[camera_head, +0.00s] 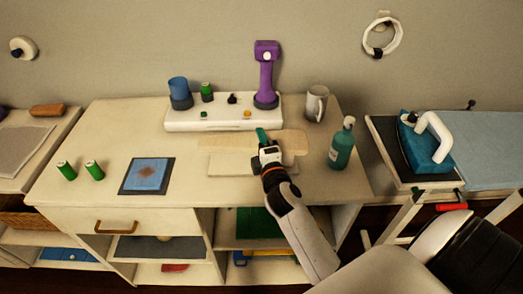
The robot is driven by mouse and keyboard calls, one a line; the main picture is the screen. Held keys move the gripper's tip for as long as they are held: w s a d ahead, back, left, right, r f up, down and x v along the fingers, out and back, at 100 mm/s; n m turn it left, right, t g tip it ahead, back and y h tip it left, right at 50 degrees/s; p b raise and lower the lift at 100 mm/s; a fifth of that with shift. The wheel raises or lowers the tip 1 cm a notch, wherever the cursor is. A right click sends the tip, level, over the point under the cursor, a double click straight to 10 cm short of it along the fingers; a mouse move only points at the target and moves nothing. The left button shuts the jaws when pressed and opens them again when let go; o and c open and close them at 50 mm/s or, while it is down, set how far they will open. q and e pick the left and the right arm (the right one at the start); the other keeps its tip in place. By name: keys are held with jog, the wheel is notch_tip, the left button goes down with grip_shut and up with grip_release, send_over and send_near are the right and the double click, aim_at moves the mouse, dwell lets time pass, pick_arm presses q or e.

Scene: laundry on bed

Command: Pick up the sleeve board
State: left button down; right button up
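The sleeve board (225,144) is pale wood and lies on the white worktop, behind its middle. It shows a long upper board with a rounded right end and a lighter flat part (228,165) in front. My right gripper (264,142) comes in from the lower right and is over the middle of the board, hiding part of it. A small teal-green piece shows at the gripper's tip; I cannot tell whether it is a fingertip or a separate thing. Contact with the board and the finger gap cannot be made out. My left gripper is not in view.
Behind the board is a white stand (215,120) with a purple device (265,80) and a blue cup (179,92). A grey mug (316,103) and a teal bottle (342,146) stand right.

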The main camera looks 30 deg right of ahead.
grip_shut()
